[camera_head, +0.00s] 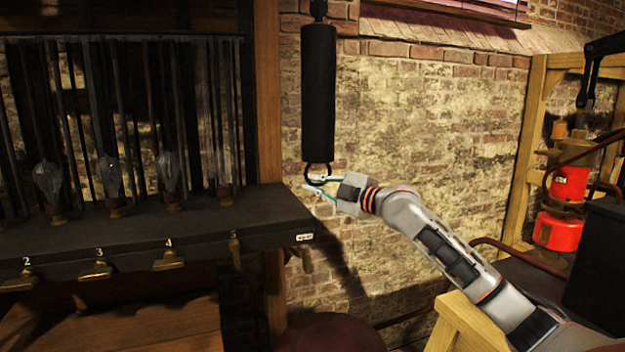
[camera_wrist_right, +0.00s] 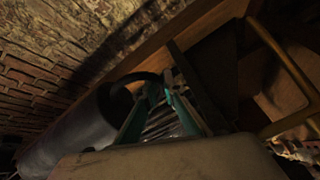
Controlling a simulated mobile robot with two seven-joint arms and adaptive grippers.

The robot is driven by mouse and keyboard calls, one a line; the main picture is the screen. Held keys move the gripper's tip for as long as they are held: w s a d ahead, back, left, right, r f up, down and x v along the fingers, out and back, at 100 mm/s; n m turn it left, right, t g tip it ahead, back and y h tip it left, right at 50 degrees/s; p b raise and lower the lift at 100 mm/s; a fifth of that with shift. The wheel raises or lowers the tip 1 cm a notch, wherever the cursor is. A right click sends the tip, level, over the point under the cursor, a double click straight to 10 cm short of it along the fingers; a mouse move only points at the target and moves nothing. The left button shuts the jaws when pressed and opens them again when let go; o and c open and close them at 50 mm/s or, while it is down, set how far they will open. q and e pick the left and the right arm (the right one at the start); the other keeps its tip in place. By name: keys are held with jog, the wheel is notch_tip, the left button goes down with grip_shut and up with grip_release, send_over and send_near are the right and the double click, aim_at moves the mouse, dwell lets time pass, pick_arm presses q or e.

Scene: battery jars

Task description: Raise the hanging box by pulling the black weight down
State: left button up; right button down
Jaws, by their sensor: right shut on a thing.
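The black weight (camera_head: 318,92) is a long dark cylinder that hangs upright in front of the brick wall, with a ring (camera_head: 317,174) at its lower end. My right gripper (camera_head: 314,185) is at the ring and is shut on it. In the right wrist view the teal fingers of my right gripper (camera_wrist_right: 160,95) meet at the dark ring (camera_wrist_right: 140,80), and the weight (camera_wrist_right: 75,135) extends to the lower left. The hanging box cannot be made out in either view. My left gripper is not in view.
A dark bench (camera_head: 150,235) with several glass bulbs and numbered brass handles stands at the left, close to the weight. A wooden post (camera_head: 267,95) rises behind it. Red equipment (camera_head: 558,230) and a wooden frame (camera_head: 520,165) are at the right.

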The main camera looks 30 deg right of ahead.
jog(key=shift+a+f, duration=0.25)
jog(key=shift+f, duration=0.45)
jog(key=c, duration=2.2)
grip_release()
jog(key=shift+d+r, duration=0.1)
jog(key=shift+r, duration=0.05)
jog(key=shift+r, duration=0.1)
jog(key=shift+s+d, duration=0.15)
jog(key=shift+v, duration=5.8)
